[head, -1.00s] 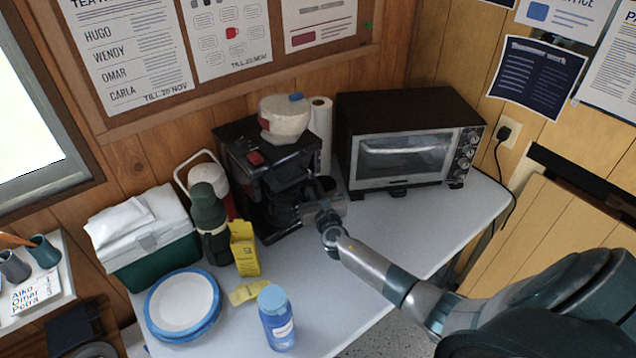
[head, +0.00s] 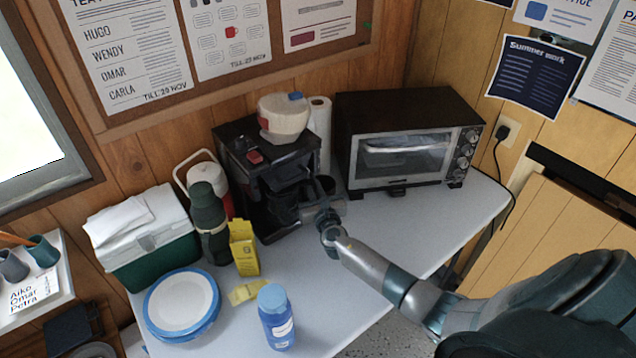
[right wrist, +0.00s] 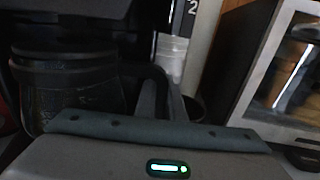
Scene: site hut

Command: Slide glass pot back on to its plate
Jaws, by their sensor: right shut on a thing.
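The dark glass pot (head: 284,209) sits low in the front of the black coffee maker (head: 244,150), below its brew head. In the right wrist view the pot (right wrist: 75,92) is upright at the left, with its dark handle (right wrist: 161,88) towards my gripper. My right gripper (head: 318,203) is at the pot's right side, shut on the handle; its fingertips are mostly hidden in both views. The plate under the pot is hidden, so I cannot tell how fully the pot rests on it. My left gripper is not in view.
A toaster oven (head: 408,150) stands close on the right, with a paper roll (head: 320,135) and a dark cup behind my gripper. A green flask (head: 209,222), yellow carton (head: 244,247), blue-lidded bottle (head: 277,318) and plates (head: 181,304) stand left. The table's front right is clear.

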